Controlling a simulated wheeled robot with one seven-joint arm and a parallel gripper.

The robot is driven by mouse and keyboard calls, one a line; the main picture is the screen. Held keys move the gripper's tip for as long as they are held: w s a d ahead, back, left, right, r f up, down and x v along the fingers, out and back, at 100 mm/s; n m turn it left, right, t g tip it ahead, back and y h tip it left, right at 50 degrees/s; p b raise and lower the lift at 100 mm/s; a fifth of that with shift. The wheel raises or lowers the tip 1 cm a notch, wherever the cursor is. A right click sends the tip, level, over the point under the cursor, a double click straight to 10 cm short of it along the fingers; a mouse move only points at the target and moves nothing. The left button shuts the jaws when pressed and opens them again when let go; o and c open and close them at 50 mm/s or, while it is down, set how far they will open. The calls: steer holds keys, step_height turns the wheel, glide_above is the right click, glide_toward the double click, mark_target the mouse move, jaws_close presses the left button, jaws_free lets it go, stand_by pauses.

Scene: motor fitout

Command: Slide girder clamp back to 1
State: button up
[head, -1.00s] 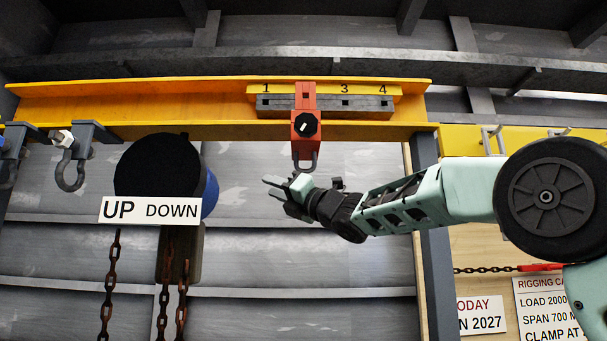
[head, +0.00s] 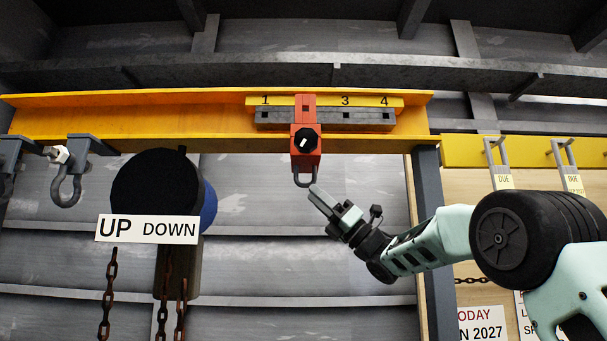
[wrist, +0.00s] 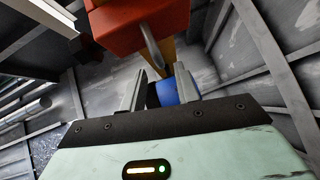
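The red girder clamp (head: 306,155) hangs on the yellow girder (head: 190,122), over the grey slotted bar (head: 350,119). It stands between the marks 1 (head: 265,101) and 3 (head: 345,101), covering the spot between them. A black knob with a white mark (head: 305,141) is on its front, and a grey shackle (head: 305,181) hangs below. My gripper (head: 322,200) is just below and right of the shackle, tilted up to the left. In the wrist view my gripper (wrist: 160,88) is open, with the shackle (wrist: 152,47) ahead between the finger lines. Contact cannot be told.
A black hoist drum (head: 150,185) with an UP DOWN sign (head: 148,229) and rusty chains hangs at left. A grey post (head: 428,220) stands right of the clamp. The bar left of the clamp is clear.

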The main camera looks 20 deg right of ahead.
mark_target(303, 185)
steer(key=p+x, duration=0.2)
steer(key=x, duration=0.3)
jaws_close()
